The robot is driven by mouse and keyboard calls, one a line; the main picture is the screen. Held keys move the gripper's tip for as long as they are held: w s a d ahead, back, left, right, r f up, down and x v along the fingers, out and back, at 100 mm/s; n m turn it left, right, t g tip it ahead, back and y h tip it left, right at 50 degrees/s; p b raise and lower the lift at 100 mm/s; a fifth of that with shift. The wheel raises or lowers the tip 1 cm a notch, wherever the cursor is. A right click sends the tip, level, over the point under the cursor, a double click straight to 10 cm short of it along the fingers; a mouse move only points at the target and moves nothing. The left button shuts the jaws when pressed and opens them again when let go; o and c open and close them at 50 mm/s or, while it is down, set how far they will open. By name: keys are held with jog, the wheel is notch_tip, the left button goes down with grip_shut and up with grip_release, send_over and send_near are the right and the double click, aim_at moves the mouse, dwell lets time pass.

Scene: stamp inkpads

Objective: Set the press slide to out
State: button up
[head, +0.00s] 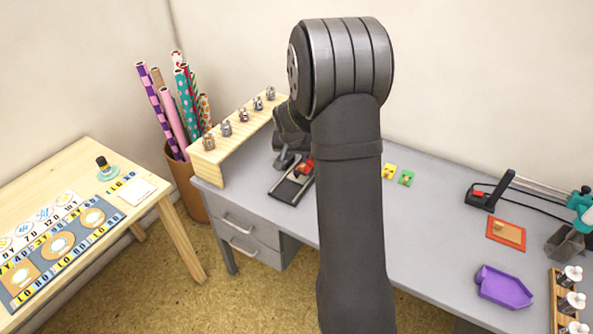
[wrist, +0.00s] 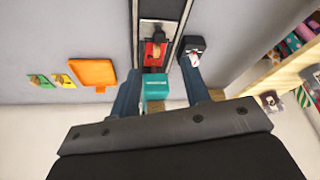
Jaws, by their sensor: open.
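The press slide is a narrow dark rail with pale edges (head: 292,185), lying at the left end of the grey desk. A red block (head: 305,168) sits at its far end, partly hidden by my arm. In the wrist view the rail (wrist: 178,28) runs up from between my fingers, with the red block (wrist: 155,52) on it. A teal block (wrist: 155,88) shows between the fingers below the red one. My gripper (wrist: 160,80) is open, one finger each side of these blocks. I cannot tell whether it touches them. My arm hides much of it in the head view.
A dark block-like part (wrist: 194,47) stands close beside the right finger. An orange tray (wrist: 92,72) and small yellow (head: 389,171) and green (head: 407,177) pieces lie nearby. A wooden shelf with several stamps (head: 238,135) stands left. A purple tray (head: 503,288) is right.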

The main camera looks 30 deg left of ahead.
aim_at(297, 172)
jog(key=x, duration=1.1)
jog(key=shift+w+f, duration=0.1)
jog(key=shift+w, duration=0.05)
jog(key=shift+c, duration=0.2)
